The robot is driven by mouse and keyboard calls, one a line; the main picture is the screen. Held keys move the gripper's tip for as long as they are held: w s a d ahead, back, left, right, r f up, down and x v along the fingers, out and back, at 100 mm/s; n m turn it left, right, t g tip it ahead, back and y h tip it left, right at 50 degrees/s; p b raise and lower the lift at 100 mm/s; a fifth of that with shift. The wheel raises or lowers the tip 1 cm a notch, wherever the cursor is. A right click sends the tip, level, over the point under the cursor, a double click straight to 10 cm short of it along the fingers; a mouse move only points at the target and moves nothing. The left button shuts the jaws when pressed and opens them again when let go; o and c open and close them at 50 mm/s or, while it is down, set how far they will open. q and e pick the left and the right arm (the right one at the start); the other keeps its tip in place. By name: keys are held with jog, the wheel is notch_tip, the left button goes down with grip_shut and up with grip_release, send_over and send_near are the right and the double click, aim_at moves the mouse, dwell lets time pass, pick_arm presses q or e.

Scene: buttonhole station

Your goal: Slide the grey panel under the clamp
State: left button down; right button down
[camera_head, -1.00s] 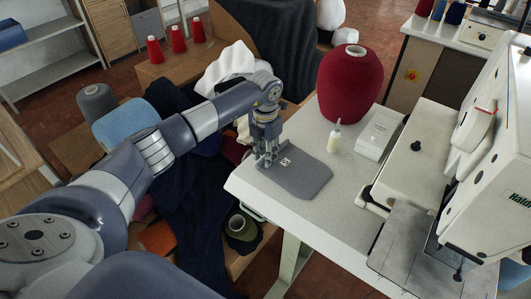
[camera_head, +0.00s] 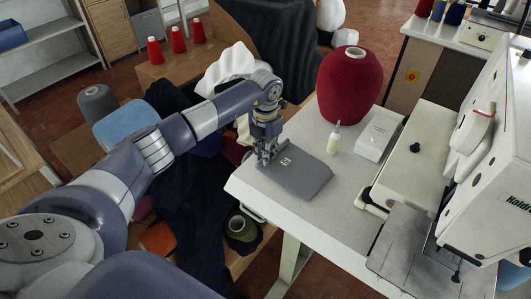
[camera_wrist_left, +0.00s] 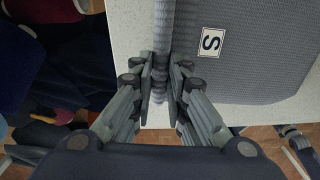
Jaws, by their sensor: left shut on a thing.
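The grey panel (camera_head: 305,176) lies on the near left part of the pale worktable, with a small white label on it. In the left wrist view the panel (camera_wrist_left: 262,70) shows its ribbed weave, the label marked S and a thick ribbed edge. My left gripper (camera_head: 266,157) is at the panel's left end. In the left wrist view my left gripper (camera_wrist_left: 161,78) has its fingers shut on that ribbed edge. The sewing machine (camera_head: 500,150) stands at the right with a metal plate (camera_head: 420,250). The clamp is hard to make out there. My right gripper is out of view.
A big red yarn cone (camera_head: 349,88), a small bottle (camera_head: 334,138) and a white box (camera_head: 378,136) stand behind the panel on the worktable (camera_head: 310,225). The machine's cream housing (camera_head: 415,150) is right of them. The tabletop between panel and metal plate is clear.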

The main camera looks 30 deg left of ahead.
pick_arm(q)
jog(key=shift+r+p, duration=1.25)
jog(key=shift+r, duration=0.8)
